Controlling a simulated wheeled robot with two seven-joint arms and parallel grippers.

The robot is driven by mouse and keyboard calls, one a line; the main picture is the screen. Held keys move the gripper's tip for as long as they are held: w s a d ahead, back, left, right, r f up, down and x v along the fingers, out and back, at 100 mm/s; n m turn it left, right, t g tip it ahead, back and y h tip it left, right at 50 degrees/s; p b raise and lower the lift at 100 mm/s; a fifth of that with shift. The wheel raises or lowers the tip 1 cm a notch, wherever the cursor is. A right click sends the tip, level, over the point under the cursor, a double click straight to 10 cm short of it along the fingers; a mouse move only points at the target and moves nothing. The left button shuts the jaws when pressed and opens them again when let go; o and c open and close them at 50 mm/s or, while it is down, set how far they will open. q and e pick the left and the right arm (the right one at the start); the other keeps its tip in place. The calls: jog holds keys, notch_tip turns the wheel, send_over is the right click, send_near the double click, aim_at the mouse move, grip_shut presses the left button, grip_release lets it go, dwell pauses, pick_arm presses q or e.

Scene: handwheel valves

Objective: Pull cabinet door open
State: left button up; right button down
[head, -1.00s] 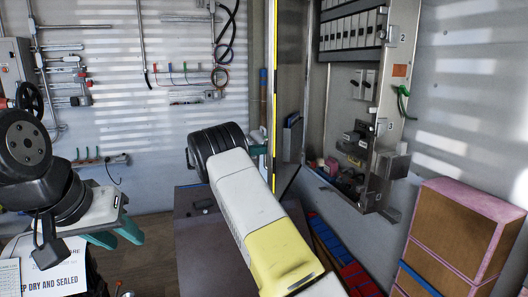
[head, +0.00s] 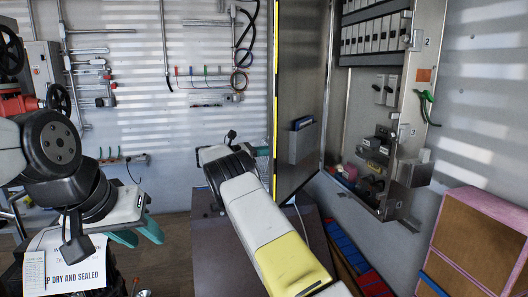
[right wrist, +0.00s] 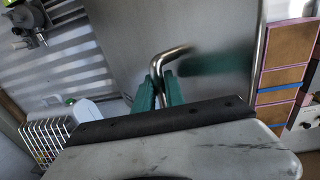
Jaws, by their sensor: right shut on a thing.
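The grey cabinet door (head: 308,95) stands open in the head view, hinged on the cabinet's left side, its inner face and a pocket (head: 303,143) in sight. The open cabinet (head: 415,75) holds binders and small gear. In the right wrist view, a bent metal bar handle (right wrist: 178,52) runs in front of the door's grey face (right wrist: 120,30). My right gripper (right wrist: 157,90) has its green fingers closed around this handle; in the head view the door side hides most of it. My left gripper (head: 138,236) is open and empty at lower left, away from the door.
Brown boxes with pink edges (head: 476,235) stand at the right, below the cabinet. Red and blue bins (head: 350,255) lie on the floor side under it. A handwheel (head: 58,98) and pipes are on the left wall. A paper sign (head: 70,265) is at lower left.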

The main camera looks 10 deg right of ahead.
jog(key=shift+d+r, duration=0.1)
jog(key=c, duration=1.6)
grip_release()
jog(key=shift+c, duration=0.2)
jog(key=s+a, duration=0.1)
jog(key=a, duration=0.6)
jog(key=shift+a, duration=0.35)
